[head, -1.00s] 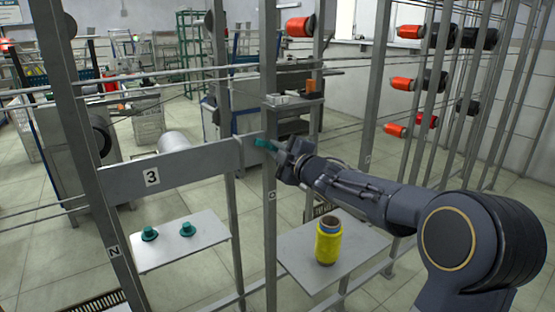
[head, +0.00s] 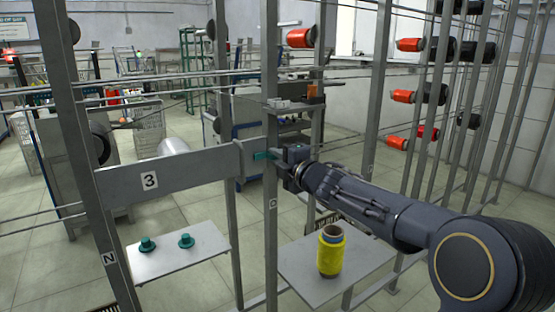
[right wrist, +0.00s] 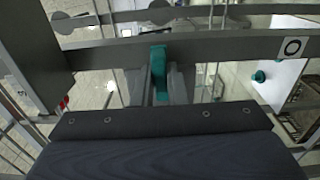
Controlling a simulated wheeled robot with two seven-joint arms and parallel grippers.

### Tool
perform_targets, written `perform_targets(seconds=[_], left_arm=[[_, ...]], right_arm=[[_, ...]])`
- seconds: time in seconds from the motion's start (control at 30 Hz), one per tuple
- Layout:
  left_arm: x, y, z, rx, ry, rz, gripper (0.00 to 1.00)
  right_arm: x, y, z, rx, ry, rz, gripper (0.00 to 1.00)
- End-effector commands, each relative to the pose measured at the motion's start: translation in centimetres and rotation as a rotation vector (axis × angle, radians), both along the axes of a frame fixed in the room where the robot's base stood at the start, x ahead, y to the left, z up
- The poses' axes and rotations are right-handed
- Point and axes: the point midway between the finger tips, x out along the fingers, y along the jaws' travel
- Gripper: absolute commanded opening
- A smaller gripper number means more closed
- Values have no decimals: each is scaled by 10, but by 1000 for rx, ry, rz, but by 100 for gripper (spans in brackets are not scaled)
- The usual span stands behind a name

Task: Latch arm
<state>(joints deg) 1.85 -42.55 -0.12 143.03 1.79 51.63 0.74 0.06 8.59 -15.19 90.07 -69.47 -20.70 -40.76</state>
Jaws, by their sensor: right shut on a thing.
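The latch arm is a small teal bar (head: 264,155) at the inner side of the upright post, near the right end of the grey crossbeam. In the right wrist view the teal bar (right wrist: 159,70) stands between my grey fingers, with its upper end against or just in front of the horizontal grey beam (right wrist: 215,47). I cannot tell whether it touches. My right gripper (head: 278,156) is shut on the teal bar, beside the post. Its fingers partly hide the bar's lower end. My left gripper is not in view.
A grey post (head: 270,230) stands right beside the gripper. A yellow thread bobbin (head: 331,255) stands on a shelf (head: 300,285) below my right arm. Two teal pegs (head: 186,240) sit on a white shelf (head: 160,267). Orange spools (head: 405,96) hang on the rack at right.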

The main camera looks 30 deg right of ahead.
Motion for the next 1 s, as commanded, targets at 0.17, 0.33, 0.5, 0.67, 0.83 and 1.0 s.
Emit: perform_targets(seconds=[0.17, 0.33, 0.5, 0.67, 0.83, 1.0], left_arm=[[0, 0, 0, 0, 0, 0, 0], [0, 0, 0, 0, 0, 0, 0], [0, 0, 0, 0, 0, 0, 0], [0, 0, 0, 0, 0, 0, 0], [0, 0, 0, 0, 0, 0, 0], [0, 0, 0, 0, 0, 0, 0]], right_arm=[[0, 0, 0, -4, 0, -1, 0], [0, 0, 0, -4, 0, -1, 22], [0, 0, 0, -3, 0, 0, 35], [0, 0, 0, -2, 0, 0, 35], [-11, -1, 0, -1, 0, -1, 35], [-41, -4, 1, -1, -2, -2, 35]])
